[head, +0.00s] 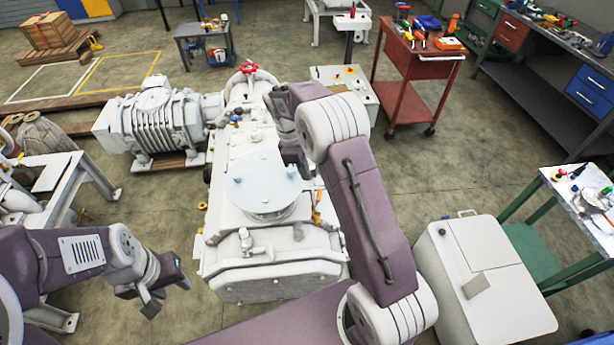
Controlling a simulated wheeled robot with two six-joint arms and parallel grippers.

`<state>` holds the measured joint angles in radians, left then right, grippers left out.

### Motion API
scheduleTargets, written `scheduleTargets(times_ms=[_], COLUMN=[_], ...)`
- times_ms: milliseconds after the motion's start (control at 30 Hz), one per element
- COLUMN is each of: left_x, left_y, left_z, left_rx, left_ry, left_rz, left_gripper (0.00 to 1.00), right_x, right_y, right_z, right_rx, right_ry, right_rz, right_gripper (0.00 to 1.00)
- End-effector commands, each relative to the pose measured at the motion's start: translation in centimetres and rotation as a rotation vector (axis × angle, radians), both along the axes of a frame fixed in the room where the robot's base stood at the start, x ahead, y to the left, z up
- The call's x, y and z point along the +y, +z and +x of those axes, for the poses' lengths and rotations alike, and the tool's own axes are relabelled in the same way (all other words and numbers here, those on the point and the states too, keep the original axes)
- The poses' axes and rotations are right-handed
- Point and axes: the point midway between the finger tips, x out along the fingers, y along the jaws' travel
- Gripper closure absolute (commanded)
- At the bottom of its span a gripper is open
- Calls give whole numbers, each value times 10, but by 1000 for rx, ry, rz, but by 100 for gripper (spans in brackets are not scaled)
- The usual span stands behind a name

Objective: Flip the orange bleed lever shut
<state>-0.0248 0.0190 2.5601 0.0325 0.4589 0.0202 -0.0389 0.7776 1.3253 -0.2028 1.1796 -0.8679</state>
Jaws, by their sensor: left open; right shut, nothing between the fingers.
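A narrow orange lever (317,208) shows on the right side of the large light-grey vacuum pump (275,240), close to my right arm. It is small, and I cannot tell whether it is flipped open or shut. My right arm reaches over the pump's right side. My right gripper (302,168) points down there, shut and empty, mostly hidden by the forearm and elbow. It is a little behind the orange lever; I cannot tell whether it touches anything. My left gripper (167,296) is open and empty, left of the pump's front and apart from it.
A pale round plate (263,184) tops the pump. A red handwheel (249,68) stands at its far end. A ribbed grey machine (158,122) is at the left, a red cart (408,66) behind right, and a white cabinet (485,285) at the front right.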

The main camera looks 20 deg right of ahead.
Motion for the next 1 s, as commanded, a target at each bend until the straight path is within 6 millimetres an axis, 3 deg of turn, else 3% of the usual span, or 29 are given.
scheduleTargets(times_ms=[200, 400, 1000], left_x=[0, 0, 0], left_y=[9, 14, 15], left_z=[0, 0, 0], left_rx=[0, 0, 0], left_ry=[0, 0, 0], left_rz=[0, 0, 0], left_gripper=[59, 59, 59], right_x=[-9, -14, -17], right_y=[-42, -69, -77], right_z=[-7, -10, -10], right_rx=[6, 2, 0], right_ry=[-1, -1, -17], right_rz=[-1, 0, 0], right_gripper=[100, 100, 100])
